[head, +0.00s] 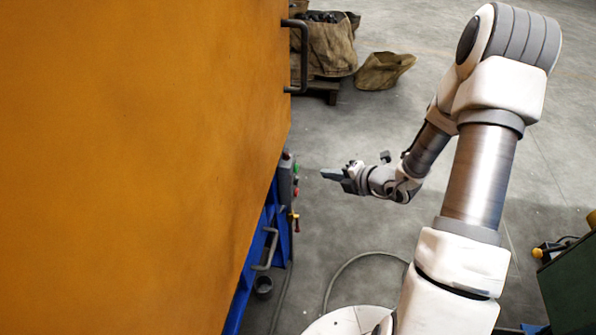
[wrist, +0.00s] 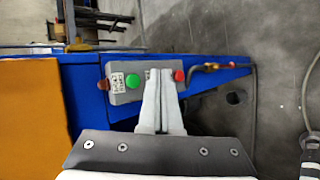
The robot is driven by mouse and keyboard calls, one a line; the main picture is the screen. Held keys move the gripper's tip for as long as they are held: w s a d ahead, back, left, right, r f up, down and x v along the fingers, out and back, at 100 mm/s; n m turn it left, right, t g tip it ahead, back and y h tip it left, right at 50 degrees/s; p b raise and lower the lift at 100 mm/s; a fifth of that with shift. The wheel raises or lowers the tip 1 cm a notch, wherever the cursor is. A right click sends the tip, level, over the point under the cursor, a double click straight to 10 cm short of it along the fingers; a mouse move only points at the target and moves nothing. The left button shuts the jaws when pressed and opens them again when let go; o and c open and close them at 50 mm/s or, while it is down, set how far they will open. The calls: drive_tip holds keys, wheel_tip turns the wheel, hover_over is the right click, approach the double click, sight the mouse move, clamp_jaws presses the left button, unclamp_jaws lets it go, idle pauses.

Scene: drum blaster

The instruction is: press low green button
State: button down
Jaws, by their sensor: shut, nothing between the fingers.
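The low green button (wrist: 132,81) is a round green knob on a small grey control box (wrist: 120,97) in the wrist view. In the head view the box (head: 286,178) is on the right edge of the orange machine, with the green button (head: 295,169) facing right. My gripper (head: 325,174) is shut and empty, to the right of the box with a gap between them. In the wrist view my gripper's closed fingers (wrist: 158,128) overlap the box's middle, right of the green button. A red button (wrist: 179,75) shows just right of the fingertips.
The large orange machine body (head: 140,150) fills the left, with a black handle (head: 303,57) sticking out. Below the box are a blue frame (head: 262,240) and a valve with a red handle (head: 294,216). Sacks (head: 383,70) lie at the back. A hose (head: 345,265) runs over the floor.

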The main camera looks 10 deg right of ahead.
drive_tip(key=shift+w+a+b, duration=0.15)
drive_tip(key=shift+w+a, duration=0.1)
drive_tip(key=shift+a, duration=0.5)
drive_tip(key=shift+w+a+b, duration=0.1)
drive_tip(key=shift+w+a, duration=0.15)
drive_tip(key=shift+a, duration=0.45)
drive_tip(key=shift+w+a+b, duration=0.15)
drive_tip(key=shift+w+a, duration=0.1)
drive_tip(key=shift+a, duration=0.5)
drive_tip(key=shift+a, duration=0.1)
drive_tip(key=shift+w+a, duration=0.1)
drive_tip(key=shift+a, duration=0.2)
drive_tip(key=shift+w+a, duration=0.15)
drive_tip(key=shift+a, duration=0.3)
idle(0.9)
drive_tip(key=shift+s+d+p, duration=0.3)
drive_tip(key=shift+d+p, duration=0.05)
drive_tip(key=shift+d, duration=0.5)
drive_tip(key=shift+s+d+p, duration=0.25)
drive_tip(key=shift+d+p, duration=0.05)
drive_tip(key=shift+d, duration=0.5)
drive_tip(key=shift+s+d+p, duration=0.25)
drive_tip(key=shift+d+p, duration=0.1)
drive_tip(key=shift+d, duration=0.45)
drive_tip(key=shift+s+d+p, duration=0.25)
drive_tip(key=shift+d+p, duration=0.05)
drive_tip(key=shift+d, duration=0.5)
